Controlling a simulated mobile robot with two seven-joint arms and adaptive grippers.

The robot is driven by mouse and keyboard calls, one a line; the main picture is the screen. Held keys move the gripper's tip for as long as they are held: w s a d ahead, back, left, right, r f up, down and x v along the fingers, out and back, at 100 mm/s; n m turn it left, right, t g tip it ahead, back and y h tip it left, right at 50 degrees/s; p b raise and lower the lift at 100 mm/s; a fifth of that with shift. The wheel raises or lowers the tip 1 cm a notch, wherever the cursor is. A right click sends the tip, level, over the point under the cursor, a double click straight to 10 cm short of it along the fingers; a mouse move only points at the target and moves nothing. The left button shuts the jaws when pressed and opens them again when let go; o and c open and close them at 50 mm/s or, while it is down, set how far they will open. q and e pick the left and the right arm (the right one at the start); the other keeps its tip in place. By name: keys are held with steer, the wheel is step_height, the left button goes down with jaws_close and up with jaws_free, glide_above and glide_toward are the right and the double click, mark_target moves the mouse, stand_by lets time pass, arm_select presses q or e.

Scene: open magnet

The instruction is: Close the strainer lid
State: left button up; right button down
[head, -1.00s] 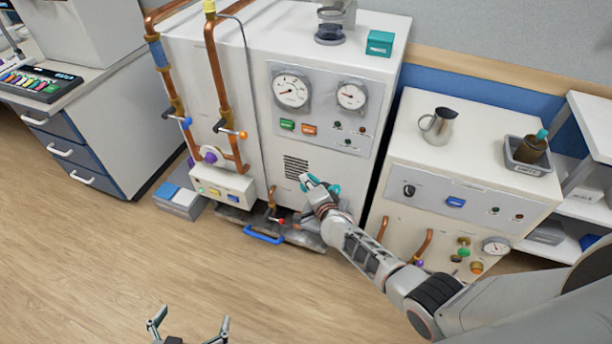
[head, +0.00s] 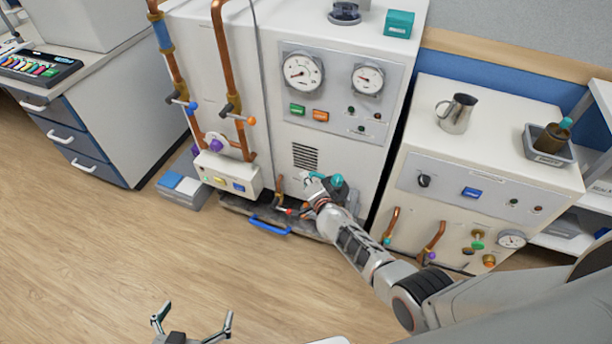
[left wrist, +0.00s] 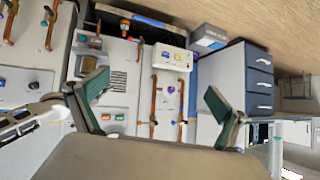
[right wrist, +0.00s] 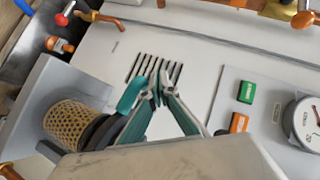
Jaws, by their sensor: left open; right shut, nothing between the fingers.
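The strainer shows in the right wrist view as a tan mesh basket (right wrist: 72,122) beside a grey flat-sided part (right wrist: 38,92), with dark round parts at its right. I cannot tell which part is the lid. My right gripper (right wrist: 160,78) is shut and empty, its tips in front of the white cabinet's vent slots, up and right of the basket. A rounded teal piece (right wrist: 131,95) shows beside its left finger. In the head view my right gripper (head: 316,180) is low at the cabinet front, and my arm hides most of the strainer. My left gripper (head: 197,311) is open and empty over the floor.
The white cabinet (head: 285,135) carries gauges, copper pipes and valve levers. A dark tray with a blue handle (head: 270,224) is at its foot. A second cabinet (head: 480,150) stands right, with a metal pitcher (head: 458,113) on top. The wooden floor in front is clear.

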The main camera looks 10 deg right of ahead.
steer(key=shift+f+b, duration=0.3)
steer(key=shift+f, duration=0.25)
steer(key=shift+w+a+f, duration=0.1)
